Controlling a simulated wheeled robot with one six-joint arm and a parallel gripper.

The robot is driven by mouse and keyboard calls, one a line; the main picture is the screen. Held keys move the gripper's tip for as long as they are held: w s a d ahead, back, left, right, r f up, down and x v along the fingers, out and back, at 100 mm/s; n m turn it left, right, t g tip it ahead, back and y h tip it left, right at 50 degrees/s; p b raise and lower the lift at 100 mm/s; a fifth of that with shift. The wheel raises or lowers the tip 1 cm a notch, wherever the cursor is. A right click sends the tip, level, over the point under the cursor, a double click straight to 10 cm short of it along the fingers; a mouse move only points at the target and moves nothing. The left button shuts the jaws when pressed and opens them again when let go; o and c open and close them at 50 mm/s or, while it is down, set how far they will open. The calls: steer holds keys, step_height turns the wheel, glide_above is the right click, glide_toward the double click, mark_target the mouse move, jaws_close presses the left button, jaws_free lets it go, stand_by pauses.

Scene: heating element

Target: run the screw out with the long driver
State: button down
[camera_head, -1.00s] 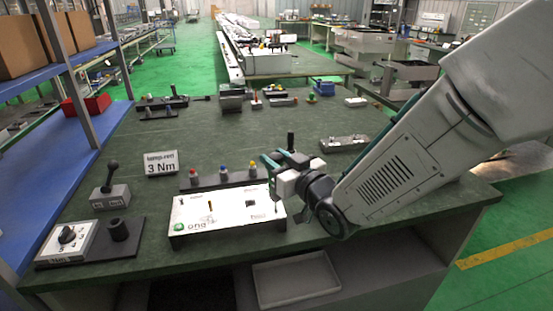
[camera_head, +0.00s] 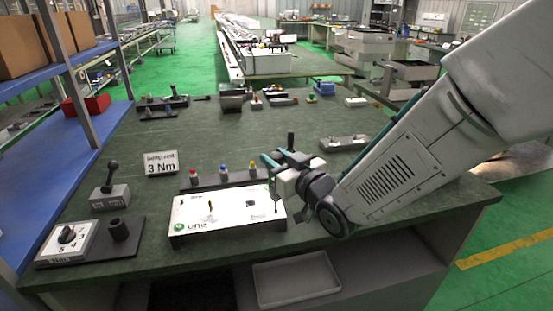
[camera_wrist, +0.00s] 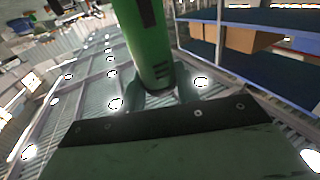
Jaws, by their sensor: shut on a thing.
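My gripper (camera_head: 275,160) is shut on a driver, above the right end of the white heating-element panel (camera_head: 190,222). A dark handle top (camera_head: 290,140) sticks up above the jaws, and a thin dark shaft shows below them near the panel's right edge. In the wrist view a green cylinder with dark marks, seemingly the driver's handle (camera_wrist: 146,45), stands between the fingers. A small yellowish upright piece (camera_head: 210,205), perhaps the screw, is on the panel left of centre. I cannot tell whether the driver's tip touches anything.
Behind the panel is a rack with red (camera_head: 194,173), blue (camera_head: 223,168) and yellow (camera_head: 252,166) topped pieces. A "3 Nm" sign (camera_head: 161,163), a lever box (camera_head: 110,196) and a dial box (camera_head: 68,240) stand at left. A grey metal block (camera_head: 344,143) lies back right.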

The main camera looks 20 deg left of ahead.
steer(key=shift+f, duration=0.15)
steer(key=shift+r, duration=2.65)
